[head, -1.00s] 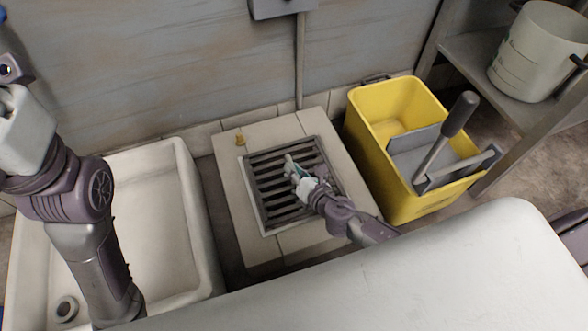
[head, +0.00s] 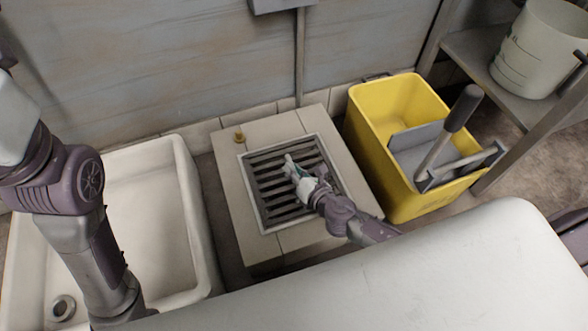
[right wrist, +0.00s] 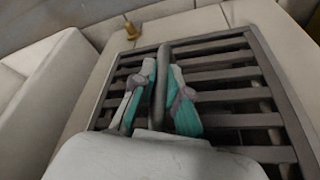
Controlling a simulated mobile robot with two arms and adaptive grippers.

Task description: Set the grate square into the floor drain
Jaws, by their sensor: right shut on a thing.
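The dark slatted grate (head: 270,187) lies within the pale rim of the floor drain (head: 251,205), set in a raised tiled block. Its edges look roughly parallel to the rim; I cannot tell whether it is fully flush. My right gripper (head: 291,164) is over the middle of the grate. In the right wrist view, its teal-padded fingers (right wrist: 160,95) are shut on both sides of a dark central bar of the grate (right wrist: 228,95). The fingers hide part of the slats. My left arm comes in at the left, but its gripper is out of view.
A white basin (head: 160,200) stands left of the block. A yellow mop bucket (head: 405,205) with a grey wringer and handle stands close on the right. A small brass piece (head: 239,136) sits on the block's back left corner. A pale bin (head: 540,55) is on a shelf.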

